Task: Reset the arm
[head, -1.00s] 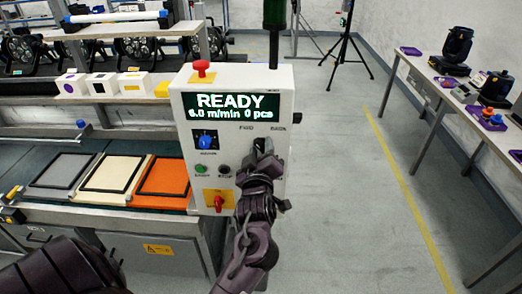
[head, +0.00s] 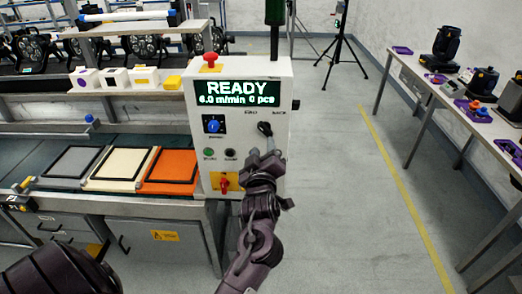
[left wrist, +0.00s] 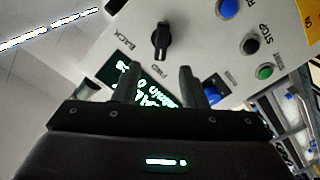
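The white control box (head: 240,110) stands at the end of the conveyor, its green screen reading READY, 6.0 m/min, 0 pcs. A black selector knob (head: 265,129) sits on its front under the FWD and BACK labels. It also shows in the left wrist view (left wrist: 161,41), just beyond the fingertips. My left gripper (head: 263,158) is just below the knob in the head view, apart from it. In the left wrist view its two fingers (left wrist: 160,84) are spread with nothing between them. My right gripper is not in view.
A red button (head: 210,60) tops the box; a red switch on a yellow plate (head: 224,182) is low on its front. Framed panels, one orange (head: 170,167), lie on the conveyor. A table (head: 425,85) with dark lamps stands right.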

